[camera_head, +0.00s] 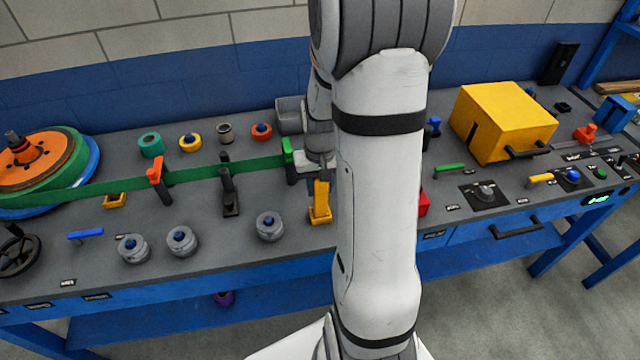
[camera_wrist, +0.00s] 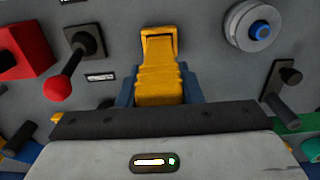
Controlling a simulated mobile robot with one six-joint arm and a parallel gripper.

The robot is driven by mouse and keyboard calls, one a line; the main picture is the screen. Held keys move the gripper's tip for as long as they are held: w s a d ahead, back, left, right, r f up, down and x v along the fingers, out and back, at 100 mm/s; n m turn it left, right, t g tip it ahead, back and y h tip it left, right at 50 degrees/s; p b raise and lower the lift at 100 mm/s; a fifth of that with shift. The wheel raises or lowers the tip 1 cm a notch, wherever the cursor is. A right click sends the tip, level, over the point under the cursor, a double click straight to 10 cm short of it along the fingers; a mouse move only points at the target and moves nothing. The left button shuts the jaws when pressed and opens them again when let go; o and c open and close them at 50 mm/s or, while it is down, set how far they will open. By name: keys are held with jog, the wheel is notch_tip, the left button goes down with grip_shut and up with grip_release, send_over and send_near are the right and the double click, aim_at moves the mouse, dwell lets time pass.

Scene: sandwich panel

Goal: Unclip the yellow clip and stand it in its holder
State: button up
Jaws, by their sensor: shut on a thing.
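The yellow clip (camera_head: 321,190) is upright below my gripper (camera_head: 319,176) in the head view, close to my arm. In the wrist view the ribbed yellow clip (camera_wrist: 161,86) sits between the blue fingertips of my gripper (camera_wrist: 160,92), which is shut on it. A small yellow holder (camera_head: 320,217) is at the clip's lower end on the bench. A yellow frame, likely this holder (camera_wrist: 159,33), shows beyond the clip in the wrist view. I cannot tell how deep the clip sits in it.
A green strip (camera_head: 205,172) runs from the reel at left, with an orange clip (camera_head: 155,171) and a green clip (camera_head: 287,149) on it. A red-knobbed lever (camera_wrist: 60,86) and a grey knob (camera_wrist: 250,26) are near my gripper. A yellow box (camera_head: 500,115) stands right.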

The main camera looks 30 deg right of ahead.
jog(key=shift+f+b, duration=0.35)
jog(key=shift+f, duration=0.25)
jog(key=o, duration=1.1)
jog(key=shift+r, duration=0.15)
notch_tip(320, 180, up, 6)
jog(key=p, duration=0.4)
jog(key=shift+r+p, duration=0.2)
jog(key=shift+p, duration=0.2)
jog(key=shift+r, duration=0.2)
